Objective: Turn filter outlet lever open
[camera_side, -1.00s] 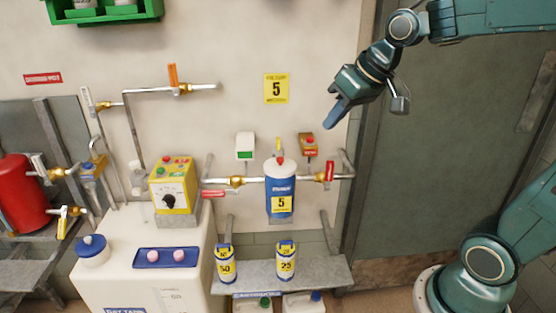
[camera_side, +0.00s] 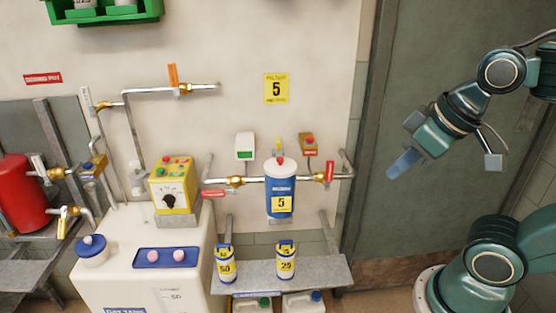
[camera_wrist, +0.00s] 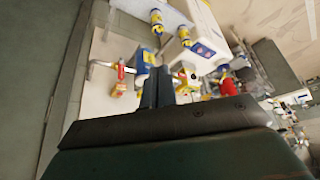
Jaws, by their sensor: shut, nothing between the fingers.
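A blue filter housing (camera_side: 281,190) with a yellow "5" label hangs on the pipe along the wall. To its right, a brass valve (camera_side: 320,178) carries a red lever (camera_side: 329,170) standing upright, across the pipe. To its left, another brass valve (camera_side: 236,182) has a red lever (camera_side: 213,194) lying roughly along the pipe. No readable mark shows which side is the outlet. My gripper (camera_side: 403,163) is shut and empty, right of the filter, before the door and apart from both levers. In the wrist view, the filter (camera_wrist: 146,58) and right lever (camera_wrist: 121,71) lie beyond my fingers (camera_wrist: 165,84).
Cartridges labelled "50" (camera_side: 225,266) and "25" (camera_side: 286,261) stand on the shelf (camera_side: 325,275). A yellow control box (camera_side: 173,190) stands left. Space before the door (camera_side: 430,200) is open.

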